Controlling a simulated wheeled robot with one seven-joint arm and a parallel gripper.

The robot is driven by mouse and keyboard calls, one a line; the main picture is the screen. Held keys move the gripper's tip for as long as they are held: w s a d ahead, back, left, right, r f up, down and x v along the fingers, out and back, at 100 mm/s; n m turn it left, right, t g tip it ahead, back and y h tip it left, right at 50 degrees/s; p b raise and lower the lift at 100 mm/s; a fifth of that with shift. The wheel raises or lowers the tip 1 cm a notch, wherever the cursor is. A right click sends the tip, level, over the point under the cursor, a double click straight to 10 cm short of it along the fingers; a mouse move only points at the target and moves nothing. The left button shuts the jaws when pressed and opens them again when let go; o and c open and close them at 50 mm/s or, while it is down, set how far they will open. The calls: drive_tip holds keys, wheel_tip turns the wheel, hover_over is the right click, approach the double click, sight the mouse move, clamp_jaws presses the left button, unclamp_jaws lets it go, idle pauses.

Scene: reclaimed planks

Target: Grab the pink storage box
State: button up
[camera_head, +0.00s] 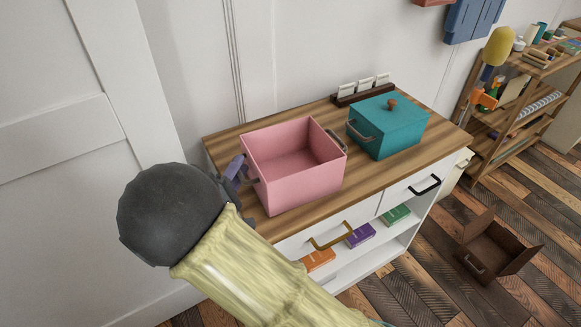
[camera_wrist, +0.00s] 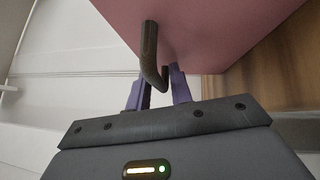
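The pink storage box (camera_head: 294,163) stands upright and open-topped on the wooden top of a white cabinet, with a dark handle on each side. Its inside looks empty. My gripper (camera_head: 236,168) is at the box's left side, by the left handle, and is partly hidden behind my arm. In the wrist view, the purple fingers of my gripper (camera_wrist: 160,88) are apart, with the dark handle (camera_wrist: 150,55) reaching down between them. The pink wall of the box (camera_wrist: 205,30) is just beyond. I see no clear grip on the handle.
A teal lidded box (camera_head: 386,128) stands right of the pink box on the cabinet top (camera_head: 370,180). A dark card holder (camera_head: 362,93) is at the back. A white wall is close behind. A brown open box (camera_head: 495,250) lies on the floor, near a wooden shelf (camera_head: 520,125).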

drive_tip(key=shift+w, duration=0.1)
drive_tip(key=shift+d, duration=0.25)
drive_tip(key=shift+c, duration=0.4)
drive_tip(key=c, duration=0.4)
drive_tip(key=shift+s+a, duration=0.25)
drive_tip(key=shift+a, duration=0.1)
wheel_tip(320, 180, up, 10)
drive_tip(key=p, duration=0.2)
drive_tip(key=shift+w+d+p, duration=0.1)
drive_tip(key=shift+d+p, duration=0.05)
drive_tip(key=shift+p, duration=0.25)
